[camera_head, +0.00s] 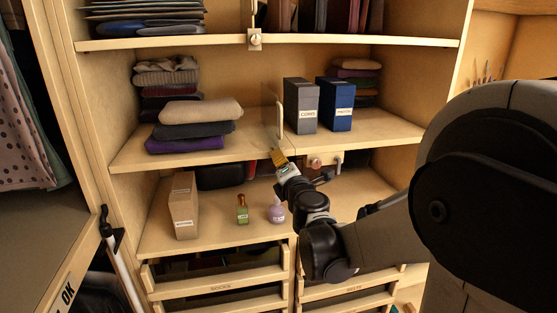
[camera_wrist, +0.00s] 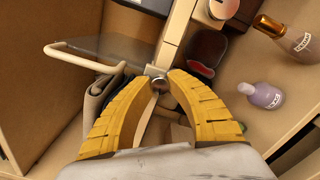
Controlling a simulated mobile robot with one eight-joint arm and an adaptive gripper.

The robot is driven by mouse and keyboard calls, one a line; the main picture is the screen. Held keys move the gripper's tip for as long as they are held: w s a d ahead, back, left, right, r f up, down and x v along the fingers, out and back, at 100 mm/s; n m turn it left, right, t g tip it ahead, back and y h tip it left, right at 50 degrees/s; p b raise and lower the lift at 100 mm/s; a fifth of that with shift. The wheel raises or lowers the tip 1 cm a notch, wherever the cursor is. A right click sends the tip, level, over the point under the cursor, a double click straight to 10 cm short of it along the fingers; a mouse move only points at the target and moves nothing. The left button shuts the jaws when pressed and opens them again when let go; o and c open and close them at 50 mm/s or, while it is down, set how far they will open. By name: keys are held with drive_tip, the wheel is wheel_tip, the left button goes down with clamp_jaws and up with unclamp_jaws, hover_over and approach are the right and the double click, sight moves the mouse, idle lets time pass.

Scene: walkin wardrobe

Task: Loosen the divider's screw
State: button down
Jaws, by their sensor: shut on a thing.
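The divider is a clear panel with a pale rim (camera_wrist: 88,62); it reaches in from the left in the wrist view. In the head view the clear panel (camera_head: 278,118) stands upright on the middle shelf. Its screw (camera_wrist: 159,84) is a small round metal head below a pale bracket. My gripper (camera_wrist: 160,82) has yellow fingers, with the tips shut on the screw from both sides. In the head view my gripper (camera_head: 278,157) is at the front edge of the middle shelf, and the screw is hidden there.
Grey (camera_head: 300,107) and blue (camera_head: 335,105) boxes stand right of the divider; folded clothes (camera_head: 192,128) lie left. Below are a cardboard box (camera_head: 184,207), a green bottle (camera_head: 242,212) and a purple bottle (camera_head: 277,212).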

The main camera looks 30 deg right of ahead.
drive_tip(key=n, duration=1.1)
drive_tip(key=shift+n, duration=1.9)
drive_tip(key=c, duration=1.2)
unclamp_jaws()
